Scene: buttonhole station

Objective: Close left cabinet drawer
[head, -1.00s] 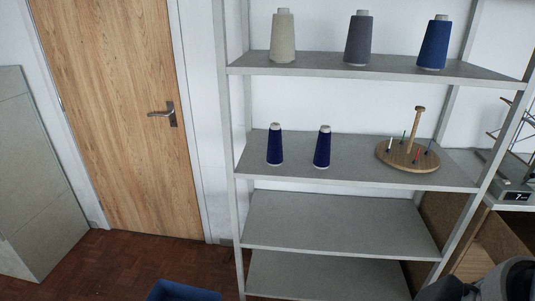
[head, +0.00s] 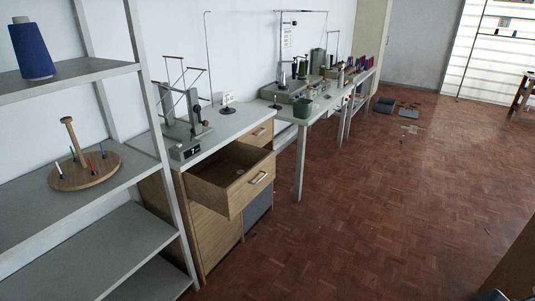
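A wooden drawer (head: 229,195) stands pulled out from the wooden cabinet (head: 213,237) under the near end of the bench in the head view. Its pale bar handle (head: 260,177) faces right, towards the open floor. The drawer looks nearly empty, with a small round spot on its bottom. A second drawer front (head: 262,133) with a handle sits behind it and looks shut. Neither of my grippers can be made out; only a small dark bit shows at the bottom right edge.
A grey shelf rack (head: 150,90) stands left of the cabinet, holding a blue cone (head: 31,50) and a round wooden pin stand (head: 86,170). A winding device (head: 186,118) sits on the bench above the drawer.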

